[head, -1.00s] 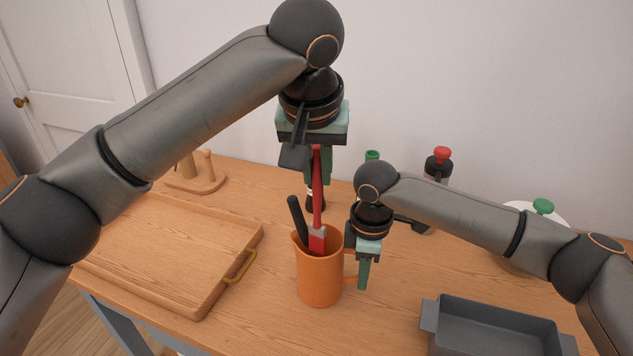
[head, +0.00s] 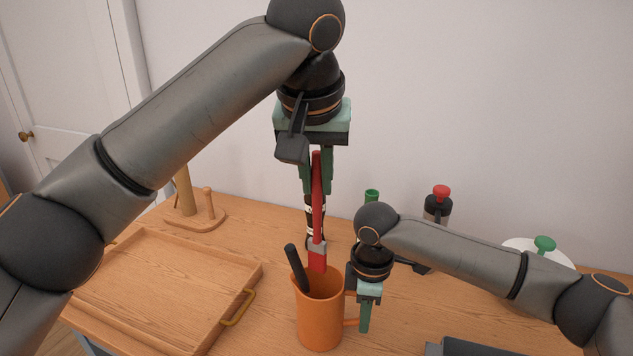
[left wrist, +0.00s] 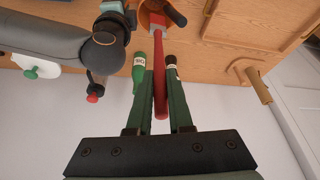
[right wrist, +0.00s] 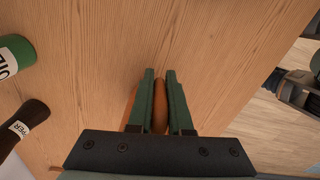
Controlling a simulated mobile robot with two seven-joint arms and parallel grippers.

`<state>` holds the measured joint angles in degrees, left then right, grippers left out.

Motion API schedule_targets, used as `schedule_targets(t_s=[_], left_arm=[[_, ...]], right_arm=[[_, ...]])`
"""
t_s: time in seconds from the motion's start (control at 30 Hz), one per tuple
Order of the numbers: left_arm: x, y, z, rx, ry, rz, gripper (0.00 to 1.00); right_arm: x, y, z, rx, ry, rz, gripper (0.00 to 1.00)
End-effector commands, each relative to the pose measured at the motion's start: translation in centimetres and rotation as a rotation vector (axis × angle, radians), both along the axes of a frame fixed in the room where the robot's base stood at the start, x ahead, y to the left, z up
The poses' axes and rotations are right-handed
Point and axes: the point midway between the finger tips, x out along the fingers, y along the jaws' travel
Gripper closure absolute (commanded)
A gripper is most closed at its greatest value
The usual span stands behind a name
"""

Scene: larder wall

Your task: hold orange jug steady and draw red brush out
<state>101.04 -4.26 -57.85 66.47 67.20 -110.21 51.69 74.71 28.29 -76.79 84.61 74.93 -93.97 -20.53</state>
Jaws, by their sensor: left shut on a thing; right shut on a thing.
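The orange jug (head: 320,325) stands upright on the wooden table; its rim also shows in the left wrist view (left wrist: 146,20). My right gripper (head: 365,325) is shut on the jug's handle (right wrist: 160,116), which lies between the fingers in the right wrist view. My left gripper (head: 316,188) is above the jug, shut on the upper handle of the red brush (head: 318,215). The brush hangs nearly upright with its grey collar above the rim. Its red lower end overlaps the jug's mouth; I cannot tell whether it is still inside. A black-handled tool (head: 296,267) leans in the jug.
A wooden tray (head: 150,285) with a brass handle lies left of the jug. A dark bottle (head: 309,225), a green-topped bottle (head: 372,195) and a red-topped mill (head: 439,207) stand behind.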

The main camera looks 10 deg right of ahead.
Motion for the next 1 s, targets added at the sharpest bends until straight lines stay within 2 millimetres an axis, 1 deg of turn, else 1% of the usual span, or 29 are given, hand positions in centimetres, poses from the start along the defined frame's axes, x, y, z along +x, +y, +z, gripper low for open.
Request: schedule_targets(t_s=[0.03, 0.17, 0.27, 1.0], left_arm=[[0.0, 0.0, 0.0, 0.000, 0.000, 0.000, 1.00], [0.0, 0.0, 0.1, 0.000, 0.000, 0.000, 1.00], [0.0, 0.0, 0.5, -0.001, -0.001, 0.002, 1.00], [0.0, 0.0, 5.8, -0.001, -0.001, 0.002, 1.00]], right_arm=[[-0.2, -0.1, -0.3, -0.006, 0.007, 0.002, 1.00], [-0.2, -0.1, -0.3, -0.006, 0.007, 0.002, 1.00], [-0.2, -0.1, -0.3, -0.006, 0.007, 0.002, 1.00], [-0.2, -0.1, -0.3, -0.005, 0.006, 0.002, 1.00]])
